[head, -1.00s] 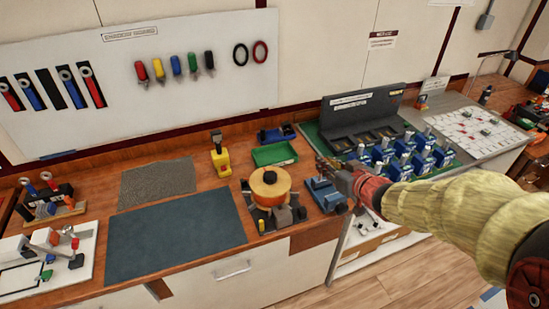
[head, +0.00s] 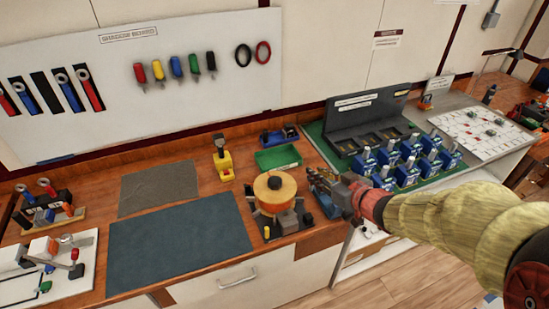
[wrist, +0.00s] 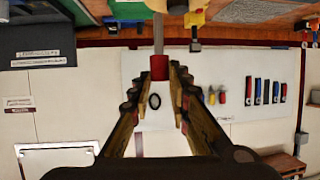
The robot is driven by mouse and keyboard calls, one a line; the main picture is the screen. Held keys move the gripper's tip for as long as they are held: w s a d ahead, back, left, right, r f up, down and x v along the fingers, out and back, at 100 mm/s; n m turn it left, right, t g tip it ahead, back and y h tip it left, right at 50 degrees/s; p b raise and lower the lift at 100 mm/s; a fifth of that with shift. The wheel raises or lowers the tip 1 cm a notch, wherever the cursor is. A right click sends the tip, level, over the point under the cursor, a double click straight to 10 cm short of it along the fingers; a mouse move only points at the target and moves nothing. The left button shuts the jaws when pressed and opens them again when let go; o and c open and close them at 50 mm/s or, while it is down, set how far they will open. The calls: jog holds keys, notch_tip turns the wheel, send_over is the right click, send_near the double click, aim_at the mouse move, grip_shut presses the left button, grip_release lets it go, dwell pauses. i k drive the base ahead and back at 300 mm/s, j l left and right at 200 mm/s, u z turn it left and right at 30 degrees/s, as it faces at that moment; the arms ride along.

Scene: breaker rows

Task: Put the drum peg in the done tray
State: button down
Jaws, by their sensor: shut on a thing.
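In the wrist view, which looks upside down, my gripper (wrist: 157,85) is shut on a peg with a red end (wrist: 158,67) and a grey shaft (wrist: 158,34). I take it for the drum peg. In the head view, my gripper (head: 320,181) is right of the orange-topped drum (head: 274,186), over the blue fixture; the peg cannot be made out clearly there. The green tray (head: 278,158), likely the done tray, lies behind the drum, to the left of and beyond my gripper. It looks empty.
A yellow stand (head: 224,172) is left of the green tray and a blue device (head: 279,136) behind it. Several blue breakers (head: 408,172) stand to the right. A dark mat (head: 180,240) leaves clear room on the left.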

aim_at(278, 160)
jog(key=i+j, duration=0.25)
jog(key=i, duration=0.15)
jog(key=i+j, duration=0.3)
jog(key=i, duration=0.05)
